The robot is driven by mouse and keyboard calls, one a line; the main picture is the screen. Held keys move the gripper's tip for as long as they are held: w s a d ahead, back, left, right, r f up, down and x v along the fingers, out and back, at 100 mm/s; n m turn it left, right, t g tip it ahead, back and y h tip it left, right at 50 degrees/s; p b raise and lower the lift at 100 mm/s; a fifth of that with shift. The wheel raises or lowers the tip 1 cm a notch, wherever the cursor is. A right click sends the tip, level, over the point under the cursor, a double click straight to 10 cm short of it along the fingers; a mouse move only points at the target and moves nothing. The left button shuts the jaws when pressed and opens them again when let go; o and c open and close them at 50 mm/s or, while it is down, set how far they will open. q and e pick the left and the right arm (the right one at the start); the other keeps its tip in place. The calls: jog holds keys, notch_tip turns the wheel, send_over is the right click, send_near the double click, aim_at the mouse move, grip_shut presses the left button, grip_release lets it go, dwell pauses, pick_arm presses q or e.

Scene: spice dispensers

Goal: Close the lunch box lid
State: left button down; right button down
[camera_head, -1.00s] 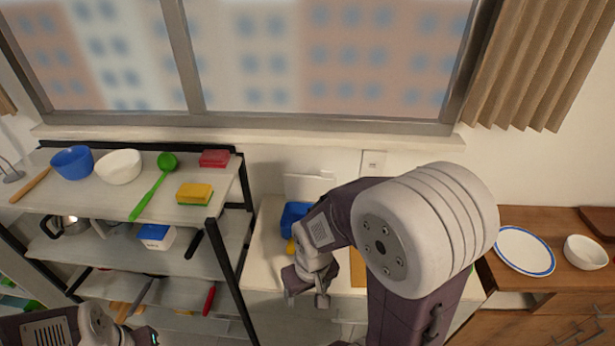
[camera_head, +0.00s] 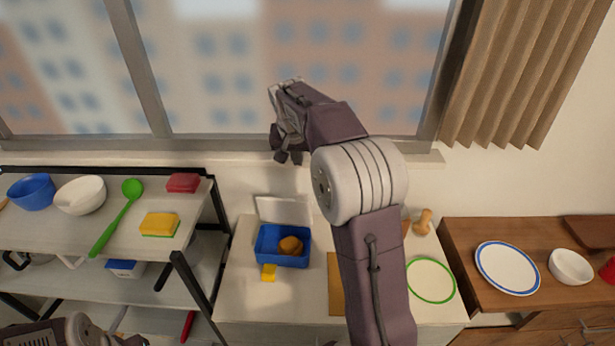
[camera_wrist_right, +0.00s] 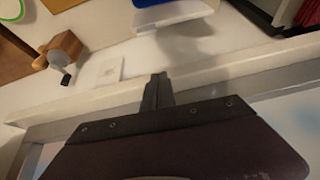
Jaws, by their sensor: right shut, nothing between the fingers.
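The lunch box (camera_head: 261,247) is a blue box on the counter with a round brown item inside and a yellow tab at its front. Its white lid (camera_head: 283,208) stands open, upright at the back edge. The lid also shows at the top of the right wrist view (camera_wrist_right: 175,17), beside a bit of the blue box. My right gripper (camera_head: 285,156) is raised above and behind the lid, near the window sill, apart from it. Its fingers are shut and empty in the right wrist view (camera_wrist_right: 158,88). My left gripper (camera_head: 132,341) is at the bottom left edge, mostly cut off.
A black-framed shelf (camera_head: 195,290) with bowls, a green ladle and sponges stands left of the box. A board (camera_head: 336,285) and a green-rimmed plate (camera_head: 431,280) lie to the right, partly near my right arm. The window sill (camera_head: 235,160) runs behind.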

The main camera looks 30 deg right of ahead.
jog(key=d, duration=0.1)
send_over(301, 199)
jog(key=w+d, duration=0.3)
jog(key=w, duration=0.1)
notch_tip(301, 199, down, 9)
jog(key=shift+s+a+f+p, duration=0.25)
jog(key=shift+s+a+p, duration=0.1)
jog(key=shift+s+a, duration=0.35)
jog(key=shift+s+a+f+p, duration=0.25)
jog(key=shift+s+a, duration=0.25)
jog(key=shift+s, duration=0.35)
jog(key=shift+w, duration=0.1)
jog(key=shift+f, duration=0.1)
